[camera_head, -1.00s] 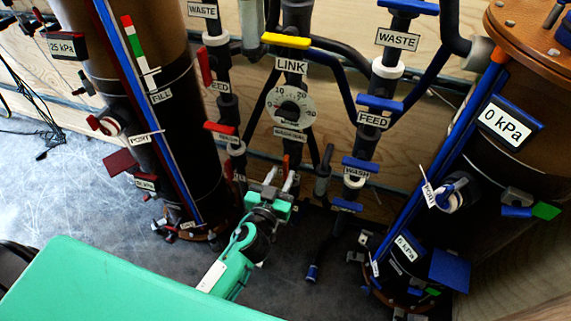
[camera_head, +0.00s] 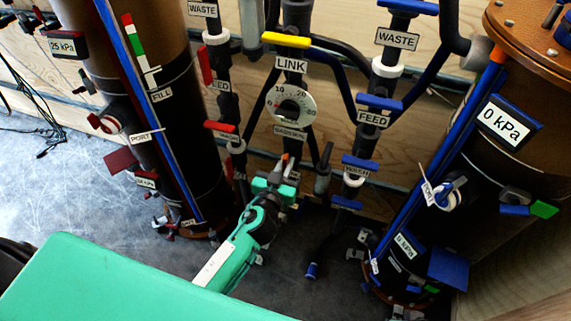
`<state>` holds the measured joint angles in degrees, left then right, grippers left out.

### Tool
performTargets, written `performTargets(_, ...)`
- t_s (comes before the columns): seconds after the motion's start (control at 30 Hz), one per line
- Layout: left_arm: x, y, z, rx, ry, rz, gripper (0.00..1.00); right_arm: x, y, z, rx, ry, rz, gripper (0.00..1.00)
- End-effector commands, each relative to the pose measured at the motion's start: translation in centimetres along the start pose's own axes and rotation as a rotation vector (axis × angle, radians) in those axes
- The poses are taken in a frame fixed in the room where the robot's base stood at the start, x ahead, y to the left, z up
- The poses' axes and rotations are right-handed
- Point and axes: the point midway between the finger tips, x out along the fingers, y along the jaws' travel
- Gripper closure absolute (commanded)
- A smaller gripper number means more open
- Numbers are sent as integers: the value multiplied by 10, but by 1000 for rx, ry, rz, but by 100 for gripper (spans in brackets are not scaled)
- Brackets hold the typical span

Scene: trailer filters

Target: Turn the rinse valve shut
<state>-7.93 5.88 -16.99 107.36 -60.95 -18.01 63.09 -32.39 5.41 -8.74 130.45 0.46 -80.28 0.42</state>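No label reading "rinse" is legible. A small orange handle (camera_head: 285,158) stands low on the middle pipe, below the round dial (camera_head: 290,104); its lower part is hidden by my gripper. My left gripper (camera_head: 281,171), on a green arm, reaches up from below with its fingertips at this handle. The fingertips look close together, but whether they are shut on the handle is too small to tell. The yellow link handle (camera_head: 286,40) lies crosswise above the dial. My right gripper is not in view.
A red handle (camera_head: 221,127) on the left pipe and blue wash handles (camera_head: 359,163) on the right pipe flank my gripper. A dark column (camera_head: 165,110) stands left, and a tank with a 0 kPa display (camera_head: 507,122) stands right. Grey floor (camera_head: 70,190) is open at the left.

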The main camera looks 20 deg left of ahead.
Motion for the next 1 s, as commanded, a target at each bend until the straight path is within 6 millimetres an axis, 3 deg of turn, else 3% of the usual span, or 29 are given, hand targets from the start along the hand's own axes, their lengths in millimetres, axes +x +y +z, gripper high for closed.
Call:
performTargets(0.47, 0, 1, 0, 144, 1, 0, 100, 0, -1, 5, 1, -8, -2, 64)
performTargets(1.0, 0, 6, 1, 640, 1, 0, 100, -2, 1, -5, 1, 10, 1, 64)
